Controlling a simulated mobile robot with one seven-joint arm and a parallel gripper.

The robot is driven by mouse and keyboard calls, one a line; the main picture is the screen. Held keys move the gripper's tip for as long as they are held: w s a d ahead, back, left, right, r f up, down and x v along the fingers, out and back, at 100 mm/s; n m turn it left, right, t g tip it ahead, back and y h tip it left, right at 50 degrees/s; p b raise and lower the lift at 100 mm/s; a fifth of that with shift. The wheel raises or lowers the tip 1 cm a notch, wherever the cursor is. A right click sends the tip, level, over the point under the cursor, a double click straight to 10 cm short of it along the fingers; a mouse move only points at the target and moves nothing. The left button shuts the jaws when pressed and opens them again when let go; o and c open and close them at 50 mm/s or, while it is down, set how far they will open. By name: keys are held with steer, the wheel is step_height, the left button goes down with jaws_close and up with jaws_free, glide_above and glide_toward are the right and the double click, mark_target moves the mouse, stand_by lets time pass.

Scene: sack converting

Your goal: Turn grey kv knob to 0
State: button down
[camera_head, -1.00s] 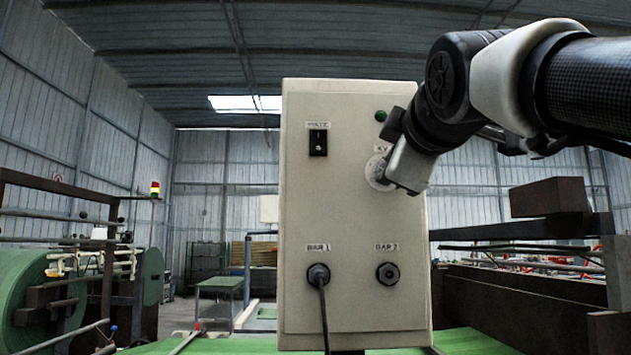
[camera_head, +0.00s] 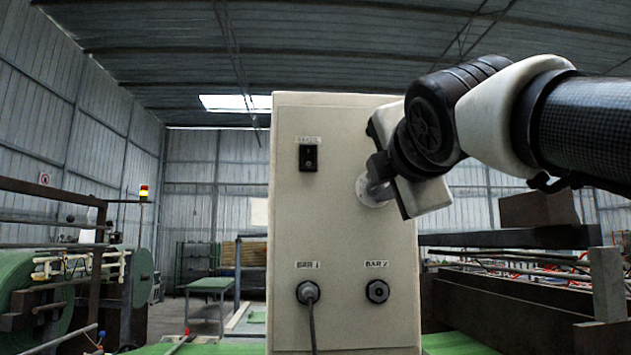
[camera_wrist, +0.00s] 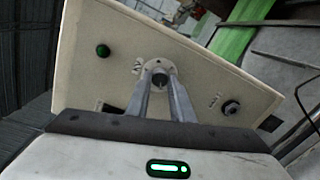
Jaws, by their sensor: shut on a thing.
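The beige control box (camera_head: 335,235) stands in the middle of the head view. The KV knob sits on its upper right face, on a pale round dial plate (camera_head: 372,190) that my gripper (camera_head: 376,182) partly covers. In the wrist view my gripper's two fingers (camera_wrist: 161,84) are closed on the grey knob (camera_wrist: 160,79) at the centre of the dial plate (camera_wrist: 145,68). The knob's pointer and the dial marks are too small or hidden to read.
The box also has a black switch (camera_head: 308,157) at upper left, a BAR 1 socket (camera_head: 308,292) with a grey cable and an empty BAR 2 socket (camera_head: 377,291). Machinery with green rolls (camera_head: 35,285) stands at left, dark frames (camera_head: 500,300) at right.

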steer(key=shift+n, duration=0.3)
steer(key=c, duration=1.6)
jaws_free()
steer(key=shift+o, duration=0.2)
steer(key=s, duration=1.7)
steer(key=shift+s+a+r, duration=0.2)
steer(key=shift+s+r, duration=0.05)
steer(key=shift+r, duration=0.05)
steer(key=shift+w, duration=0.1)
